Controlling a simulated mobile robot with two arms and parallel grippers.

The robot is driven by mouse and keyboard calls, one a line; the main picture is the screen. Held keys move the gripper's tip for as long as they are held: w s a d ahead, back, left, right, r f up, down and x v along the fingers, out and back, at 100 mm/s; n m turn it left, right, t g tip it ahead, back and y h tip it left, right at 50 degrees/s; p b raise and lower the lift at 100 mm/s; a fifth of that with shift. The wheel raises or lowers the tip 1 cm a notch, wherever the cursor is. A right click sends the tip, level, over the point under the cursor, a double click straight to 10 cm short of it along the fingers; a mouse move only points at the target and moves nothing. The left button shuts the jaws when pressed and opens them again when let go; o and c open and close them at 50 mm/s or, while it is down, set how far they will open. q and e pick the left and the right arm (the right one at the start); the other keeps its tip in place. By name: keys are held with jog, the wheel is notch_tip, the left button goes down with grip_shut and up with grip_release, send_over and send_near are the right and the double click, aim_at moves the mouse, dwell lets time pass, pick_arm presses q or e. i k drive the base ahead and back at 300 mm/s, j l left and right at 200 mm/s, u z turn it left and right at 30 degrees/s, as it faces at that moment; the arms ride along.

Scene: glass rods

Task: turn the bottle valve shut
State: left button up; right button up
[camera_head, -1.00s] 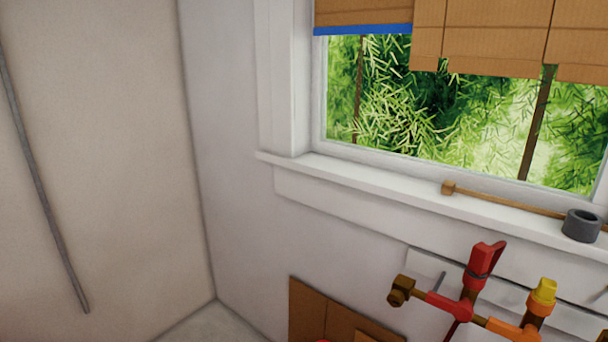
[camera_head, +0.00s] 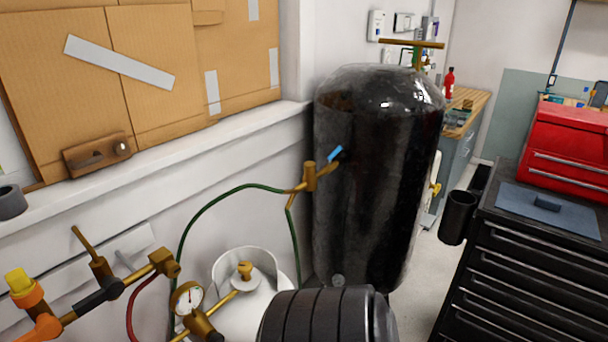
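A white bottle (camera_head: 266,307) stands low in front of the wall below the window. A brass valve with a small knob (camera_head: 245,269) sits at its top, inside a white collar. A brass fitting with a round pressure gauge (camera_head: 187,298) joins it at the left. The bottle's lower part is out of the picture or hidden. Neither of my grippers is in view.
A dark ribbed cylinder (camera_head: 320,315) in the foreground covers the bottle's lower right. A large black tank (camera_head: 375,190) stands behind, with a blue-levered brass fitting (camera_head: 310,177) and green hose. A black drawer cabinet (camera_head: 530,285) is at right. Brass pipework (camera_head: 162,262) runs along the left.

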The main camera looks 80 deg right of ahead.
aim_at(244, 267)
jog(key=j+z, duration=0.15)
jog(key=z, duration=2)
